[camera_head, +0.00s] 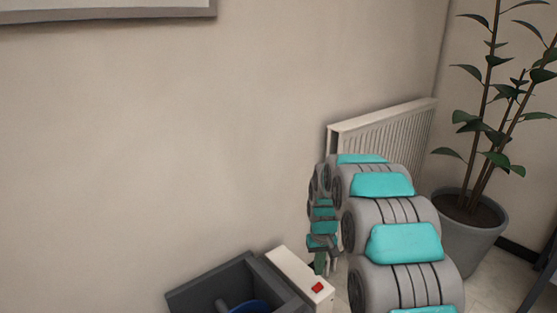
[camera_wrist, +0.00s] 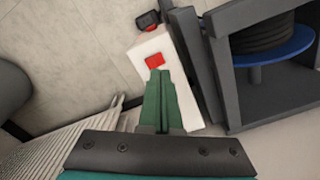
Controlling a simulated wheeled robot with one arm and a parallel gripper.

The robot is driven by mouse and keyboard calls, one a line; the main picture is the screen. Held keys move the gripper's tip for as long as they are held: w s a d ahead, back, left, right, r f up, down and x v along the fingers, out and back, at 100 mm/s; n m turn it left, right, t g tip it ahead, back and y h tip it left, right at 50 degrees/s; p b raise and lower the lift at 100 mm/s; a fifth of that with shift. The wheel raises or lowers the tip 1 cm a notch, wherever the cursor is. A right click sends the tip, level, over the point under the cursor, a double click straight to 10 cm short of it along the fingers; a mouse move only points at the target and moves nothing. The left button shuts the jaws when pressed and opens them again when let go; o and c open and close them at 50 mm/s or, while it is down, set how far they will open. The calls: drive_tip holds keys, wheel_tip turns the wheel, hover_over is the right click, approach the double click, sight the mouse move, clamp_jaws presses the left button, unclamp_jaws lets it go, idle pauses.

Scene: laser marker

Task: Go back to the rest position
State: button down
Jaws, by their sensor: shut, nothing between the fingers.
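My gripper (camera_wrist: 167,75) is shut and empty in the wrist view, its green fingers pressed together. The fingertips appear over or close to the white box (camera_wrist: 150,46) with a red button (camera_wrist: 155,60); I cannot tell whether they touch it. In the head view my grey and teal arm reaches forward on the right, and my gripper (camera_head: 320,265) points down beside the white box (camera_head: 290,270) and its red button (camera_head: 317,287).
A dark open-topped machine housing (camera_head: 205,282) with a blue disc (camera_head: 250,307) inside adjoins the white box. A radiator (camera_head: 385,125) is on the wall behind my arm. A potted plant (camera_head: 470,235) stands at the right.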

drive_tip(key=s+r, duration=0.6)
drive_tip(key=s, duration=0.4)
drive_tip(key=s+r, duration=0.7)
drive_tip(key=s, duration=0.3)
drive_tip(key=s+r+m+g, duration=0.1)
drive_tip(key=s+r, duration=0.1)
drive_tip(key=s, duration=2)
drive_tip(key=shift+s+r+g, duration=0.2)
drive_tip(key=shift+s+g, duration=0.15)
drive_tip(key=shift+g, duration=0.05)
